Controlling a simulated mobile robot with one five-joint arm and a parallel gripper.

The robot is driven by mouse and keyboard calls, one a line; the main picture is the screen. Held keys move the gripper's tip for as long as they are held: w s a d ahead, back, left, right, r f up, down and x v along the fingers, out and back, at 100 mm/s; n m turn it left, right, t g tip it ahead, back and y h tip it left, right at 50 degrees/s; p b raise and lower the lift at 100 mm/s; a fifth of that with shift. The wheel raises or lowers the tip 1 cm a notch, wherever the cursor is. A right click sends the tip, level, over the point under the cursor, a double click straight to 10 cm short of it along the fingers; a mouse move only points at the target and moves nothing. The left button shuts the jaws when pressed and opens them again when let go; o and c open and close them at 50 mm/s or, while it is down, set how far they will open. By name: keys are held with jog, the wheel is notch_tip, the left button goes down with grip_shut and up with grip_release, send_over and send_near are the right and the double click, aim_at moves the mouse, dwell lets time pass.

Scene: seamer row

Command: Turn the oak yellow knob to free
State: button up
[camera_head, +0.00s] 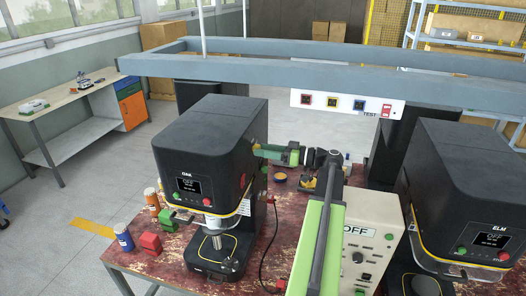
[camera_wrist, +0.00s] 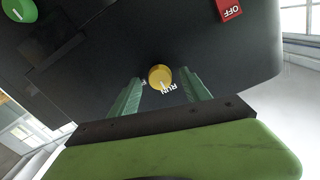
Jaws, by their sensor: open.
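The yellow knob (camera_wrist: 160,77) sits on the dark side of a machine in the wrist view. A pale mark on it points roughly toward the printed word RUN; another label on its left is mostly hidden. My gripper (camera_wrist: 160,90) is open, its two green fingers on either side of the knob, and I cannot tell whether they touch it. In the head view my gripper (camera_head: 264,152) is at the right side of the black OAK machine (camera_head: 205,140), whose display reads OFF. I cannot surely make out the knob there.
A green button (camera_wrist: 19,9) and a red OFF switch (camera_wrist: 228,9) are on the same side. Cans (camera_head: 123,236) and red blocks (camera_head: 149,243) stand on the worn table.

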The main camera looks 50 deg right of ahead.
jog(key=shift+w+a, duration=0.15)
jog(key=shift+w, duration=0.05)
jog(key=shift+c, duration=0.4)
grip_shut()
